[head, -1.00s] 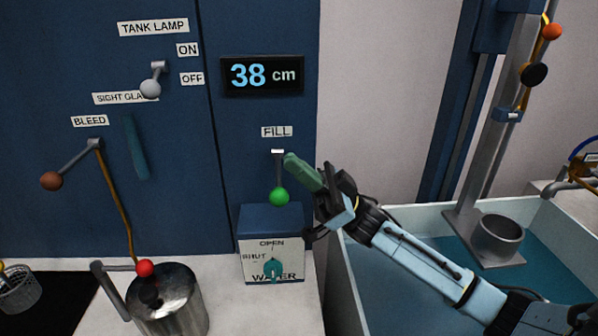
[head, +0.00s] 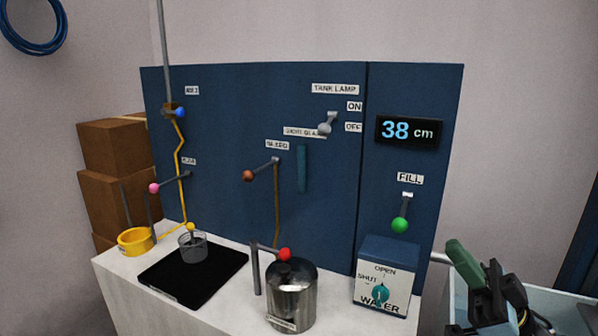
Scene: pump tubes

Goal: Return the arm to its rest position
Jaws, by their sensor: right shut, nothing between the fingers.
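My right gripper (head: 472,276) is at the lower right in the head view, in front of the basin's near corner and to the right of the water box. Its green fingers are together with nothing between them, and it stands apart from the panel. The fill lever's green knob (head: 400,225) hangs down below the FILL label on the blue panel (head: 230,100). The display (head: 408,131) reads 38 cm. The water box (head: 388,287) has a teal knob (head: 380,295). My left gripper is not in view.
A metal canister (head: 292,295) and a red-knobbed lever (head: 284,254) stand at the counter's front. A black mat (head: 190,283), clear beaker (head: 193,246) and yellow ring (head: 135,241) are to the left. The basin (head: 570,303) lies at right, partly behind my gripper.

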